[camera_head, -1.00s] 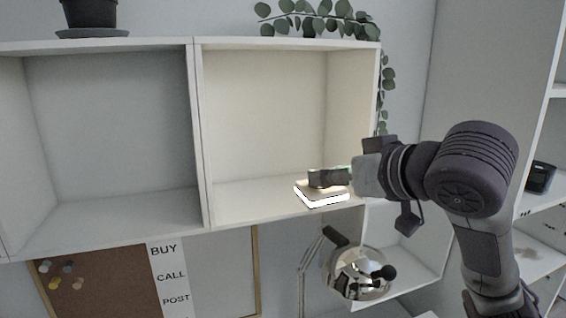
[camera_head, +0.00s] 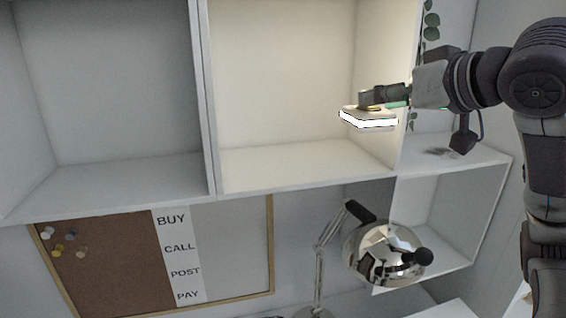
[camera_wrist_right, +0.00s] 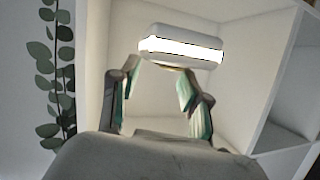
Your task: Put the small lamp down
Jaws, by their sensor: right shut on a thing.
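The small lamp (camera_head: 368,121) is a flat block with a bright white glowing band. It hangs in the air at the right side of the lit shelf compartment (camera_head: 300,165), above its floor with a visible gap. My right gripper (camera_head: 370,98) is shut on the lamp from above and to the right. In the right wrist view the glowing lamp (camera_wrist_right: 180,48) sits just beyond the fingers (camera_wrist_right: 155,80), and the exact grip contact is partly hidden. My left gripper is not in view.
The compartment's right side wall (camera_head: 405,100) stands close by the lamp. A chrome desk lamp (camera_head: 385,252) stands below. A hanging plant (camera_head: 432,20) is at the upper right. A pinboard (camera_head: 110,255) is lower left. The lit compartment's floor is clear.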

